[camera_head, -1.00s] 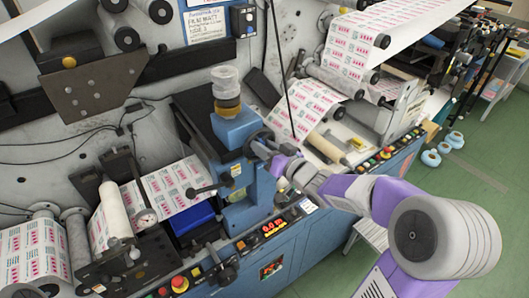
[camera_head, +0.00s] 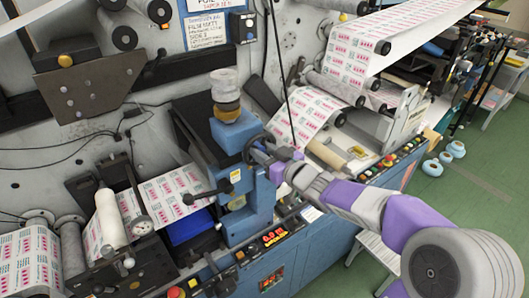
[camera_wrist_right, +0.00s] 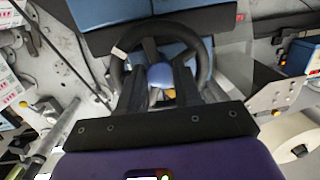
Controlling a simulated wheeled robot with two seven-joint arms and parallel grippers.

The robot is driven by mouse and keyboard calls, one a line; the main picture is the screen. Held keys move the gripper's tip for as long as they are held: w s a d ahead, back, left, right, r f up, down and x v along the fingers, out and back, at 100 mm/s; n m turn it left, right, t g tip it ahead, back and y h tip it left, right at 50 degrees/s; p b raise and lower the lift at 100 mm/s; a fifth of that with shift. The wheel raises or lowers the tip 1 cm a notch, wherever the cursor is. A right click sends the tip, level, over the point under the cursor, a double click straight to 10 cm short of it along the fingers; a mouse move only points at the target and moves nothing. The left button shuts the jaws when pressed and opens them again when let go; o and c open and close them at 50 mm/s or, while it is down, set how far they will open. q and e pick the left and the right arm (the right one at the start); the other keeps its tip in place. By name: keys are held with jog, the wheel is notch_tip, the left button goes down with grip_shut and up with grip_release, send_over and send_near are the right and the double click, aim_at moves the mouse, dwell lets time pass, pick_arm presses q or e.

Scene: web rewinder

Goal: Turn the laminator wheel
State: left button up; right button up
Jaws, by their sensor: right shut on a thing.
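The laminator wheel is a black spoked handwheel on the right side of the blue laminator block (camera_head: 245,190). In the right wrist view the wheel (camera_wrist_right: 207,62) fills the upper middle, with its rim, a spoke and a blue hub behind it showing. My right gripper (camera_head: 277,166) is at the wheel, which is small and mostly covered in the head view. In the right wrist view the two dark fingers (camera_wrist_right: 158,82) reach inside the rim, one on each side of the hub, shut on the wheel. The exact contact is hidden. My left gripper is not in view.
A clear jar with a brown base (camera_head: 226,95) stands on the block. A black lever (camera_head: 212,190) sticks out left of it. A control panel with buttons (camera_head: 272,238) runs along the front edge. Printed web (camera_head: 310,112) lies to the right.

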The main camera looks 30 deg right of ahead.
jog(key=shift+f, duration=0.1)
jog(key=o, duration=0.6)
jog(key=shift+o, duration=0.7)
jog(key=shift+w, duration=0.15)
jog(key=s+d, duration=0.1)
jog(key=s, duration=0.6)
jog(key=shift+s+r+p, duration=0.25)
jog(key=shift+r+p, duration=0.1)
